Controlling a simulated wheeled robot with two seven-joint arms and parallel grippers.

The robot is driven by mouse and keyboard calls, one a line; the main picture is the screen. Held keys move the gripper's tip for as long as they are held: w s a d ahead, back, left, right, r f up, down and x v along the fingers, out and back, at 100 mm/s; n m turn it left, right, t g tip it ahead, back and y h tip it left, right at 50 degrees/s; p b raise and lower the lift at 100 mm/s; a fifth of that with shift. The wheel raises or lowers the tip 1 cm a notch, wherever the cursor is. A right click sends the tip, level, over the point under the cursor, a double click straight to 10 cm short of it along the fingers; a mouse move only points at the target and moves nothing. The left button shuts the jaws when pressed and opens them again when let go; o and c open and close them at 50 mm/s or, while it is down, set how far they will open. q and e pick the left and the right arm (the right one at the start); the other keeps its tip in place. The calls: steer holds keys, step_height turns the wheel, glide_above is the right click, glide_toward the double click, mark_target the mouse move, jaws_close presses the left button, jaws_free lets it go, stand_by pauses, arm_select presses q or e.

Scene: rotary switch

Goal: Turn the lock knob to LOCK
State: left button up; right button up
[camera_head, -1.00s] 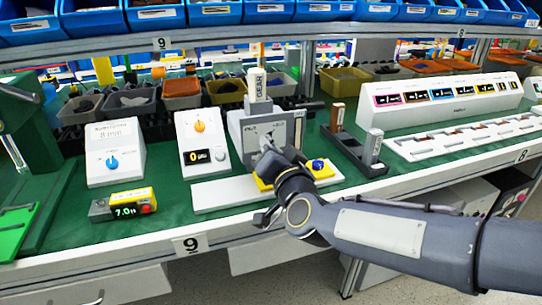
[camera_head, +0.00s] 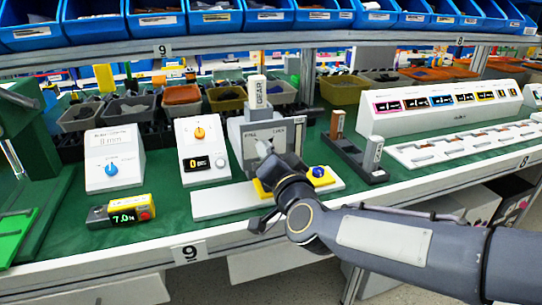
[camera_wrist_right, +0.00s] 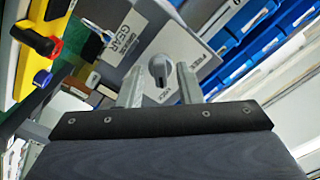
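The lock knob (camera_wrist_right: 159,70) is a pale round knob with a dark slot on the face of a grey fixture. The fixture (camera_head: 298,131) stands upright on a white base and has a GEAR label on top; small lettering on its face is hard to read. My right gripper (camera_wrist_right: 160,82) is open, with one finger on each side of the knob in the right wrist view. I cannot tell whether the fingers touch it. My left gripper is not in view.
A yellow block with a blue knob (camera_head: 318,172) sits on the white base beside my right wrist. A box with an orange knob (camera_head: 200,133) stands left of the fixture, and a dark stand (camera_head: 352,155) stands right. Green bench top (camera_head: 165,210) shows at front left.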

steer(key=p+v, duration=0.1)
steer(key=v, duration=0.6)
steer(key=shift+s, duration=0.35)
steer(key=shift+d, duration=0.2)
steer(key=s+d+f+n+g+h, duration=0.2)
steer(key=s+d+f+n+g, duration=0.2)
steer(key=s+d+f+g, duration=1.15)
steer(key=s+d+r+t+p, duration=0.1)
steer(key=s+r+t+p, duration=0.1)
steer(key=r+p, duration=0.8)
steer(key=s+d+r+t+p, duration=0.1)
steer(key=s+r+p, duration=0.3)
steer(key=r+p, duration=0.6)
steer(key=t+p, duration=0.1)
steer(key=p, duration=0.1)
steer(key=shift+s+d+p, duration=0.2)
steer(key=shift+p, duration=0.1)
